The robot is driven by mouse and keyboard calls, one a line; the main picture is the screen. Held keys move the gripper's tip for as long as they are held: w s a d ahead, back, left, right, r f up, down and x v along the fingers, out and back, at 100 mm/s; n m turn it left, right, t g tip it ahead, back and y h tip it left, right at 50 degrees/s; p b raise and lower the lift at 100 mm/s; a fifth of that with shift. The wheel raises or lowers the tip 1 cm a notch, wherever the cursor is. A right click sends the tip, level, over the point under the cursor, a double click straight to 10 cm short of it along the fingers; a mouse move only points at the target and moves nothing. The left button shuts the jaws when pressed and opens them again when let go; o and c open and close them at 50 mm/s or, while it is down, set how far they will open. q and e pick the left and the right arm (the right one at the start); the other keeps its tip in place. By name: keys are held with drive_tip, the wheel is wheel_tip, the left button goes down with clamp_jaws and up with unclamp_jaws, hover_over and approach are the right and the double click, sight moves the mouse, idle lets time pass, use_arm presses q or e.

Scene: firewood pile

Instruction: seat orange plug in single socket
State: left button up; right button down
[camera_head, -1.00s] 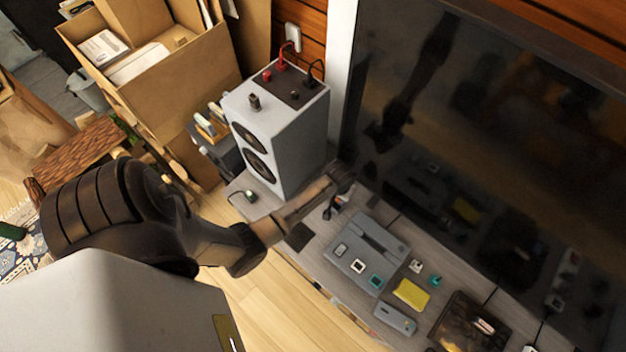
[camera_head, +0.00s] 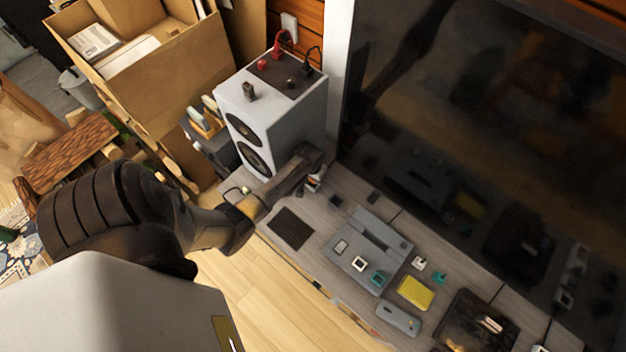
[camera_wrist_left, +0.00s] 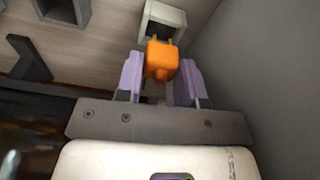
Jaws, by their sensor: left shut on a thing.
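The orange plug (camera_wrist_left: 161,60) is between the purple fingers of my left gripper (camera_wrist_left: 164,80) in the left wrist view. My left gripper is shut on it. Its prongs point toward a pale grey single socket (camera_wrist_left: 162,20) with a dark opening, just ahead. A small gap seems to show between plug and socket; the prong tips are hard to make out. In the head view my left gripper (camera_head: 314,184) is low beside the white speaker, and the plug cannot be made out there. My right gripper is not in view.
The white speaker (camera_head: 300,120) stands close beside my left gripper. A large dark screen (camera_head: 480,130) rises behind the grey bench. A grey console (camera_head: 345,250), a yellow block (camera_head: 415,292) and small sockets lie to the right. A dark square frame (camera_wrist_left: 63,8) shows in the wrist view.

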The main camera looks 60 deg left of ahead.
use_arm(q)
wheel_tip(320, 180, down, 3)
drive_tip(key=shift+f+b, duration=0.2)
drive_tip(key=shift+b, duration=0.55)
drive_tip(key=shift+r, duration=0.1)
drive_tip(key=shift+f, duration=0.2)
drive_tip(key=o, duration=0.9)
drive_tip(key=shift+o, duration=0.2)
